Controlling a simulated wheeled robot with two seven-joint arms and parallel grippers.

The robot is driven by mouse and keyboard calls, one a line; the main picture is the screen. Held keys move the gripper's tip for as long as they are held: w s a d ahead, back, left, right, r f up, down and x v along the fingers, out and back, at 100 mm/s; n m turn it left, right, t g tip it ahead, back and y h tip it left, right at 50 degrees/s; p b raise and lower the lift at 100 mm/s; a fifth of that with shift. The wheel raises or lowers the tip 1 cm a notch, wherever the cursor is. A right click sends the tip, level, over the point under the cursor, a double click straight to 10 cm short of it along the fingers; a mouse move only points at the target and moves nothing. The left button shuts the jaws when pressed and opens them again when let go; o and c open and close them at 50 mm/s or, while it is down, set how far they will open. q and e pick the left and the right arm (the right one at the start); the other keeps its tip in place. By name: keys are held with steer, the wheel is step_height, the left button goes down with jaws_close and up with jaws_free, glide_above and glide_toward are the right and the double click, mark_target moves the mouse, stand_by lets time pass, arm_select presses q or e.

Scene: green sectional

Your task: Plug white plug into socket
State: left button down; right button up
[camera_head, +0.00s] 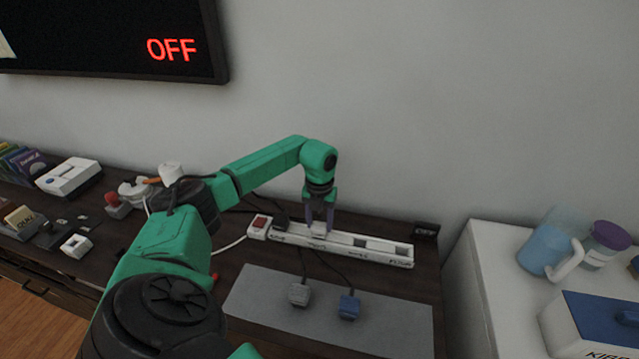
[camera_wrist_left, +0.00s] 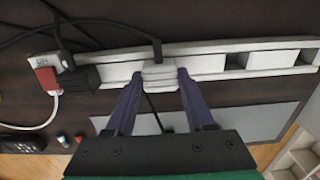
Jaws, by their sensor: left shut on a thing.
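The white plug (camera_wrist_left: 160,75) is between the two purple fingers of my left gripper (camera_wrist_left: 158,84), which is shut on it. In the head view my left gripper (camera_head: 320,222) points down at the white power strip (camera_head: 341,251), with the white plug (camera_head: 319,229) at its fingertips. The plug is over the strip, right of the black plug (camera_wrist_left: 82,79). I cannot tell whether it is seated in a socket or just above it. Two dark open sockets (camera_wrist_left: 235,61) show farther right on the strip. My right gripper is not in view.
A red switch (camera_head: 260,221) is at the strip's left end. Cables lie around.

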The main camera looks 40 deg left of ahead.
mark_target(319, 226)
arm_select(q)
steer(key=shift+f, duration=0.2)
steer(key=shift+c, duration=0.9)
jaws_free()
step_height(319, 226, up, 15)
steer(key=b, duration=0.1)
steer(key=shift+f, duration=0.15)
steer(key=shift+f, duration=0.1)
